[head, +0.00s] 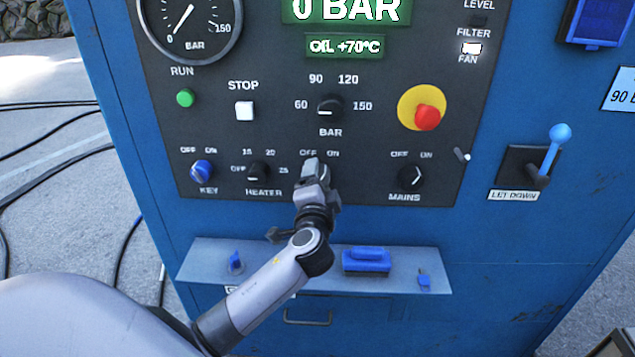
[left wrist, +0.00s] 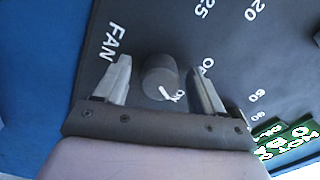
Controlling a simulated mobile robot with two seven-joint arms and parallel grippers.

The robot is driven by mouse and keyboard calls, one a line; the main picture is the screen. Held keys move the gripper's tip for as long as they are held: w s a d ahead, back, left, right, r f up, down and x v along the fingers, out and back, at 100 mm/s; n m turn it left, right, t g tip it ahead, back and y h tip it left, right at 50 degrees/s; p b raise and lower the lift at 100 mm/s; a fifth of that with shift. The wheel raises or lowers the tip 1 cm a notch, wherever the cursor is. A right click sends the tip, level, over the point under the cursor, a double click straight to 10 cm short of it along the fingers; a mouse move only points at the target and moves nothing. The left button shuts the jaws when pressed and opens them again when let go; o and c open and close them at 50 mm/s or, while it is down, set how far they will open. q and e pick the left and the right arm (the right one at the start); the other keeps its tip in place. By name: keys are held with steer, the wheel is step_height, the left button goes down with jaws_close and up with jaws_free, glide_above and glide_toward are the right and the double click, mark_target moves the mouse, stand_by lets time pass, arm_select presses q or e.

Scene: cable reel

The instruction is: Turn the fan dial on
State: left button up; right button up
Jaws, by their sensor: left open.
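The fan dial (left wrist: 160,77) is a dark round knob beside the word FAN in the left wrist view. Its white mark is on the lower right side, towards partly covered lettering that looks like ON. My left gripper (left wrist: 168,88) is open, one finger on each side of the dial; whether either finger touches it I cannot tell. In the head view my left gripper (head: 315,168) covers most of the dial, below the OFF and ON labels. A small lamp (head: 470,48) just above the word FAN is lit white. My right gripper is not in view.
The heater dial (head: 257,172) is left of my gripper and the mains dial (head: 411,177) right. A red emergency button (head: 428,117) and a let-down lever (head: 550,152) stand out further right. Below, a shelf (head: 210,252) holds blue items, including a block (head: 366,261).

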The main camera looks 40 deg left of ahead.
arm_select(q)
steer(key=b+v, duration=0.1)
steer(key=v, duration=0.6)
stand_by(0.5)
